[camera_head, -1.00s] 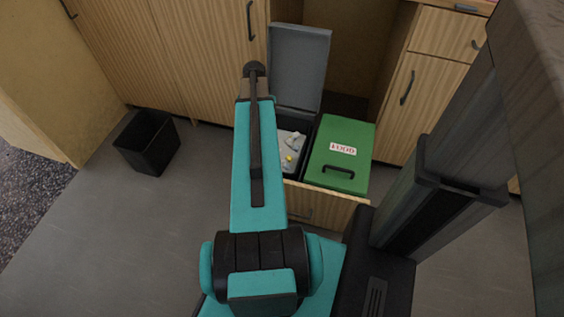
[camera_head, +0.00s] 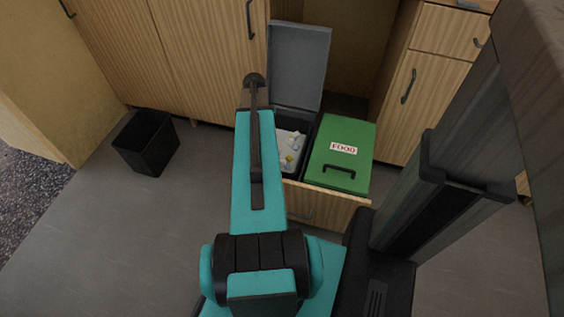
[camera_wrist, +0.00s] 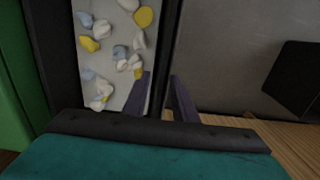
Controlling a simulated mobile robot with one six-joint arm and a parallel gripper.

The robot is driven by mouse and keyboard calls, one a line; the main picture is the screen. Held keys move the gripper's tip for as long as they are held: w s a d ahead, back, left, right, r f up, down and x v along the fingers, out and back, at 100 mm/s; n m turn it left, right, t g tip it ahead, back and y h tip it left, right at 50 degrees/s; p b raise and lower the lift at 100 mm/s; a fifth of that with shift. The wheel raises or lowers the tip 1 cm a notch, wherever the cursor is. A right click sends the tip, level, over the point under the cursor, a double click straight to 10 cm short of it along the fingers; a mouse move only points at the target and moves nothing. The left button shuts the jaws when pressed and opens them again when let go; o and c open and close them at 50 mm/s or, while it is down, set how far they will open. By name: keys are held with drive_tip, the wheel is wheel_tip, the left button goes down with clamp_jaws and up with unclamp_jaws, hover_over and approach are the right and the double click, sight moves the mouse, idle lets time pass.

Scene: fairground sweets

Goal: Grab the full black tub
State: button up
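The full black tub (camera_head: 304,126) stands in a pulled-out drawer, its hinged grey lid raised behind it. It holds a pale grey bed with white, yellow and bluish crumpled bits on top; the wrist view shows these, with the tub's dark rim (camera_wrist: 169,35) beside them. My gripper (camera_wrist: 160,76) is over the rim, its two dark fingers apart, one on the contents side and one outside. I see a gap between them with the rim in line; contact cannot be made out. In the head view my arm hides the fingers and part of the tub.
A green lidded bin (camera_head: 343,150) marked FOOD stands right of the tub in the same wooden drawer (camera_head: 325,208). A separate black bin (camera_head: 146,143) with a dark inside stands on the floor at left. Cabinets line the back; grey floor is clear between.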

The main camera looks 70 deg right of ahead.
idle(0.3)
clamp_jaws()
idle(1.3)
